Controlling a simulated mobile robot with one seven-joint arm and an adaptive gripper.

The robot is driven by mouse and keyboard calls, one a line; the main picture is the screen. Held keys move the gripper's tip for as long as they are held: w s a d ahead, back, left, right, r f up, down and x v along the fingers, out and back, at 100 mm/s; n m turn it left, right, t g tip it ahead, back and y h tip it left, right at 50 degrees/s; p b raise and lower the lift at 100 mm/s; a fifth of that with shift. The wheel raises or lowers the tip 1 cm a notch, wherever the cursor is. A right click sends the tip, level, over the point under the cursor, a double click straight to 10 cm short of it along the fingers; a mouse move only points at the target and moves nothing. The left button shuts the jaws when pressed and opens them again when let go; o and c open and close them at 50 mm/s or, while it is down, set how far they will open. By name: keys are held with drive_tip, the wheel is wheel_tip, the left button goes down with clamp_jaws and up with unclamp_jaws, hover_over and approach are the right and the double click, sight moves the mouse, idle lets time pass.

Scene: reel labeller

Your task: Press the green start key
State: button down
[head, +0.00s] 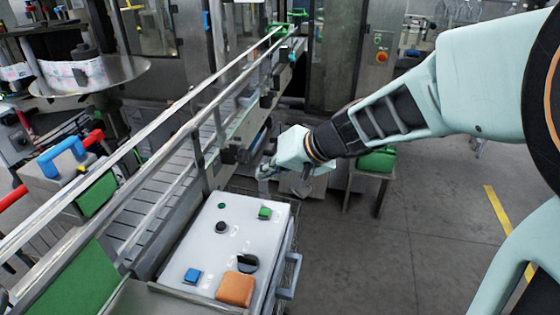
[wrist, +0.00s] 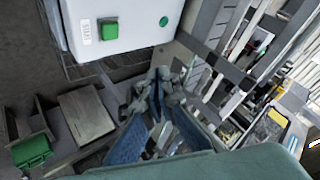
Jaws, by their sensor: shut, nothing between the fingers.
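The green start key (head: 265,213) is a small square green key near the far right corner of the pale control box's top (head: 205,250). It also shows in the wrist view (wrist: 110,30), beside a small white label. My gripper (head: 264,174) is beyond the far edge of the box, apart from the key. In the wrist view my gripper (wrist: 159,78) is shut and empty, its blue-padded fingers meeting below the box in the picture. Nothing hides the key in either view.
A round green part (head: 222,206), a black button (head: 221,227), a black rotary knob (head: 247,263), a blue key (head: 192,275) and an orange block (head: 236,289) share the panel. A railed conveyor (head: 150,190) runs along its left. Open floor lies right.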

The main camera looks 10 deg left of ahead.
drive_tip(key=shift+f, duration=0.15)
drive_tip(key=b, duration=0.5)
hover_over(267, 212)
wheel_tip(267, 212, down, 7)
drive_tip(key=shift+f+b, duration=0.75)
drive_tip(key=shift+b, duration=0.4)
drive_tip(key=shift+f+b, duration=0.25)
drive_tip(key=shift+b, duration=0.15)
drive_tip(key=shift+f+b, duration=0.2)
drive_tip(key=shift+b, duration=0.2)
drive_tip(key=shift+f+b, duration=0.45)
drive_tip(key=shift+b, duration=0.2)
idle(0.8)
drive_tip(key=shift+r, duration=0.1)
idle(0.4)
drive_tip(key=shift+r+p, duration=0.4)
drive_tip(key=shift+r, duration=0.4)
